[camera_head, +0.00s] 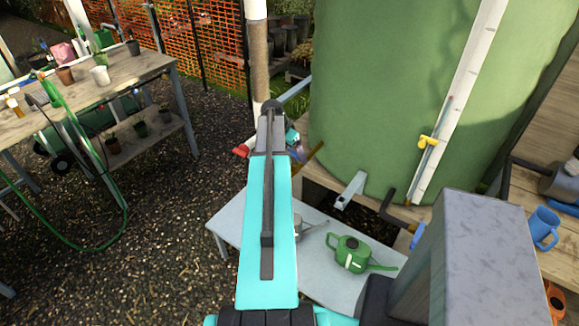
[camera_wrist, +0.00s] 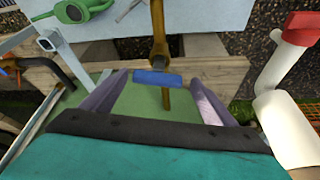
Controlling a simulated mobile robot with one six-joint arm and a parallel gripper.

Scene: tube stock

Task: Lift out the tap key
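In the wrist view a brass-brown rod or pipe (camera_wrist: 159,50) runs down from the top, with a blue bar (camera_wrist: 158,77) across it. I cannot tell whether this is the tap key or a fixed tap with a blue handle. My gripper (camera_wrist: 158,88) is open, one finger on each side of the blue bar, with a gap visible on both sides. Whether the bar is level with the fingertips is unclear. In the head view my arm hides most of the gripper, and only a bit of the brown rod (camera_head: 314,153) shows beside it.
A large green tank (camera_head: 390,90) stands on a wooden deck. In front is a pale table (camera_head: 317,262) with a green watering can (camera_head: 349,253). A white pipe with a red end (camera_wrist: 298,32) is close on the right in the wrist view. A potting bench (camera_head: 120,92) stands left; gravel between is open.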

